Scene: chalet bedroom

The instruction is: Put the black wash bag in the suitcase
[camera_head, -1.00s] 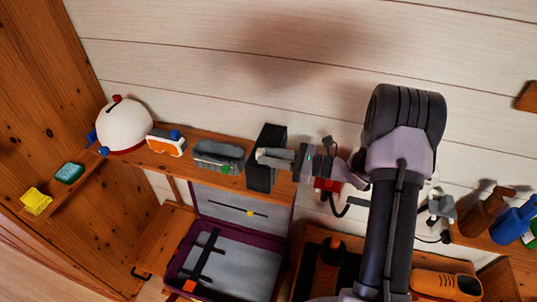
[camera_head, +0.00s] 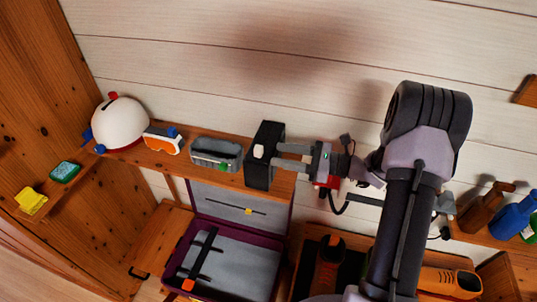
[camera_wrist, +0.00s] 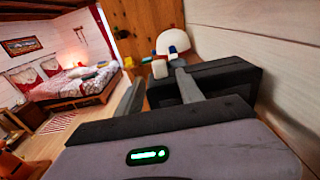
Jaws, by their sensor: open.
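The black wash bag (camera_head: 265,168) stands upright on the wooden wall shelf, with a small pale patch on its face. My gripper (camera_head: 278,156) is open, with its two fingers pointing left at the bag's right side. I cannot tell whether they touch it. In the wrist view the dark bag (camera_wrist: 222,75) is right of centre, and the right finger of my gripper (camera_wrist: 158,75) partly covers it. The open suitcase (camera_head: 242,264), with purple edges and grey lining, lies below the shelf. A dark strap crosses its inside.
A grey case (camera_head: 216,154), orange-and-white goggles (camera_head: 163,141) and a white helmet (camera_head: 119,122) stand left of the bag. A red object (camera_head: 327,182) is near my gripper. Brown (camera_head: 484,210) and blue (camera_head: 514,220) bottles stand at right. Boots lie right of the suitcase.

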